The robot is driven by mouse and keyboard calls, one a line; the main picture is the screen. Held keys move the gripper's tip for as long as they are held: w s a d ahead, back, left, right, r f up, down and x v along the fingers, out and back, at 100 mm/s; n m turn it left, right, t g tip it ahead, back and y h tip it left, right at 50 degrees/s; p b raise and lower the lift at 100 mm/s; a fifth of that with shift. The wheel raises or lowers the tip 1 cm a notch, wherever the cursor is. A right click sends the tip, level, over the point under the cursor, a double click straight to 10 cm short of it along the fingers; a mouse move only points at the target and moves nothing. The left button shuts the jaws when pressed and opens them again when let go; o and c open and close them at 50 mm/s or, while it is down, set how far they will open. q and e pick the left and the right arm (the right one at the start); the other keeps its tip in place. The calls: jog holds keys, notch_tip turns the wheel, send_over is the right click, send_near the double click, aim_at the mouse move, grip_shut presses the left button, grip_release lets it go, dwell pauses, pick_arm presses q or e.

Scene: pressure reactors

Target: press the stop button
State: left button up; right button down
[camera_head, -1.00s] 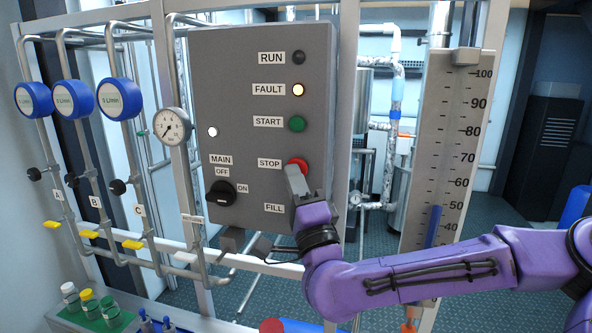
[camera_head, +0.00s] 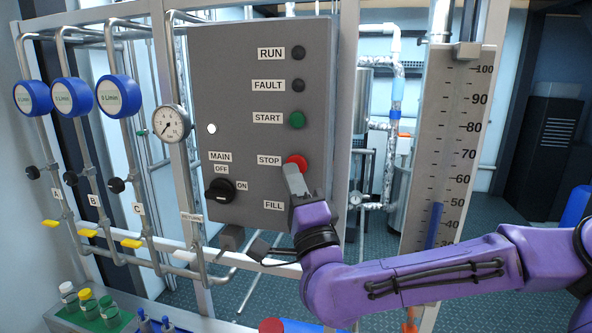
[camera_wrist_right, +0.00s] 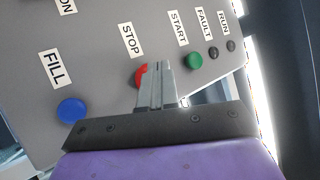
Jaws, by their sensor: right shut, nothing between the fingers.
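The red stop button (camera_head: 297,161) sits on the grey control panel (camera_head: 235,110), right of its STOP label. My right gripper (camera_head: 293,170) is shut and empty, its fingertips at the lower part of the button. In the right wrist view the shut fingers (camera_wrist_right: 157,68) overlap the red button (camera_wrist_right: 139,74) and hide much of it. I cannot tell whether the fingertips touch it. My left gripper is not in view.
The green start button (camera_head: 297,119) is above the stop button. The blue fill button (camera_wrist_right: 71,110) is close to my gripper. The main switch (camera_head: 220,191) is at lower left. A scaled gauge (camera_head: 455,140) stands to the right.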

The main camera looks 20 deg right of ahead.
jog(key=s+a, duration=0.1)
jog(key=s+a+b, duration=0.1)
jog(key=s, duration=0.1)
jog(key=s+a+b, duration=0.1)
jog(key=shift+s, duration=0.15)
dwell(0.4)
dwell(0.6)
